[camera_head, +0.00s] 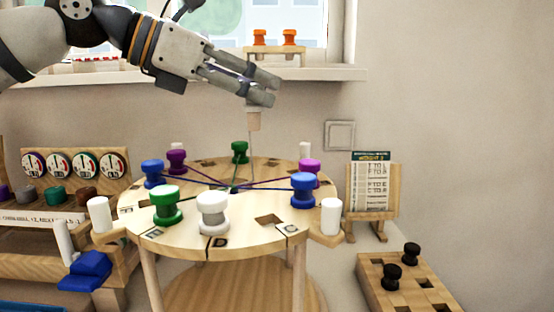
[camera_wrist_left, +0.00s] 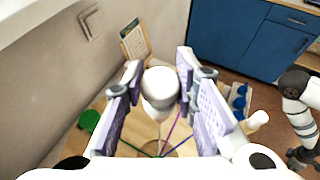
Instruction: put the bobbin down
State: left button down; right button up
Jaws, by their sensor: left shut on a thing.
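My left gripper (camera_head: 262,91) is shut on a pale bobbin (camera_head: 253,120), which hangs from its fingertips above the back of the round board. In the left wrist view the bobbin (camera_wrist_left: 160,88) looks white between the finger pads. A thin thread runs down from it towards the middle of the round wooden board (camera_head: 245,242). Several bobbins stand on the board, among them a white one (camera_head: 213,212), a front green one (camera_head: 166,204) and a right blue one (camera_head: 304,190). An empty square slot (camera_head: 270,220) shows at the front right. My right gripper (camera_wrist_left: 303,157) is small and unclear.
White pegs (camera_head: 331,216) stand at the board's edge. A card on a wooden stand (camera_head: 372,185) is to the right. A wooden block with black bobbins (camera_head: 410,280) is at the front right. A rack with dials (camera_head: 72,163) stands at the left. Crossing coloured threads span the board.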

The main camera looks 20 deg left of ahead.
pick_arm(q)
jog(key=w+f, duration=0.9)
jog(key=f, duration=0.2)
jog(key=shift+w+a+f+b, duration=0.15)
jog(key=shift+w+f+b, duration=0.05)
jog(key=shift+b, duration=0.15)
jog(key=c, duration=1.3)
grip_release()
jog(key=v, duration=1.2)
jog(key=shift+s+r, duration=0.1)
jog(key=shift+r, duration=0.15)
